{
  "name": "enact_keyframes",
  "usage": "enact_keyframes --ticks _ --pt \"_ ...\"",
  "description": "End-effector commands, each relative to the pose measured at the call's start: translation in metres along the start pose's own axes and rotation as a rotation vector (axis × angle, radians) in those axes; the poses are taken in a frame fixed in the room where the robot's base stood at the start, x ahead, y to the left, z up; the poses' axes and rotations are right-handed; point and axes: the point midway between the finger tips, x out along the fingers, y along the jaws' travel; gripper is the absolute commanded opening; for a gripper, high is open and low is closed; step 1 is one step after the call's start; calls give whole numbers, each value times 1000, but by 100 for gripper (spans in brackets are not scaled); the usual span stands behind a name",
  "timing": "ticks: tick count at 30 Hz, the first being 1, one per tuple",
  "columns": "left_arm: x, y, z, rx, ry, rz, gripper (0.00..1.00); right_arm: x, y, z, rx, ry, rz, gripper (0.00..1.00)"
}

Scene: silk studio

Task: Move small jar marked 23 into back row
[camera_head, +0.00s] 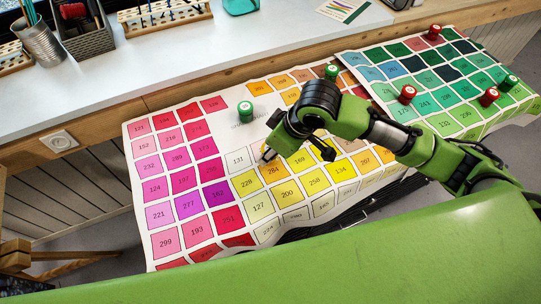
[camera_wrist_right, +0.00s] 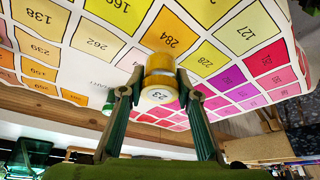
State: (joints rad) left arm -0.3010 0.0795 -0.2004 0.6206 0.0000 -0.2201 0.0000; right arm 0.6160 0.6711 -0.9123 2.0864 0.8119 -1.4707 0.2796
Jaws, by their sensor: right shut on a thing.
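A small yellow jar (camera_wrist_right: 158,82) shows in the right wrist view, its pale round end marked 23 facing the camera. My right gripper (camera_wrist_right: 158,90) is shut on it, one finger on each side. In the head view my right gripper (camera_head: 270,152) is over the colour chart (camera_head: 222,128), near the orange square 284, and the jar is largely hidden there. A green jar (camera_head: 245,108) stands on the chart's pale blank area, to the left of my gripper. A second green jar (camera_head: 331,70) stands at the chart's far edge. My left gripper is not in view.
Several red jars, one here (camera_head: 408,92), and a green jar (camera_head: 508,82) stand on the green-blue chart (camera_head: 378,62) at the right. A white counter (camera_head: 180,62) behind holds a metal cup (camera_head: 40,42) and a grey basket (camera_head: 88,40). The pink squares at left are clear.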

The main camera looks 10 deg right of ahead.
Motion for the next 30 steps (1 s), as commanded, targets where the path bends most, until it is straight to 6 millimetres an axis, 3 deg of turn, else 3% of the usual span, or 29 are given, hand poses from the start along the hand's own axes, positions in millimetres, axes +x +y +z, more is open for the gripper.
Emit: enact_keyframes --ticks 6,16,17,18,19,30 --pt "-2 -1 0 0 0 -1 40 27 0 12 1 -1 -1 8" --pt "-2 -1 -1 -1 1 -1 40 29 0 13 0 0 0 8" --pt "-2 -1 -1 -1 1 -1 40 30 0 13 0 0 0 33" --pt "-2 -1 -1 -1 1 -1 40 30 0 13 0 0 0 44" --pt "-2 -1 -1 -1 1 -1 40 30 0 13 0 0 0 47" --pt "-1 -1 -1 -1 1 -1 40 27 0 12 -1 1 0 47"
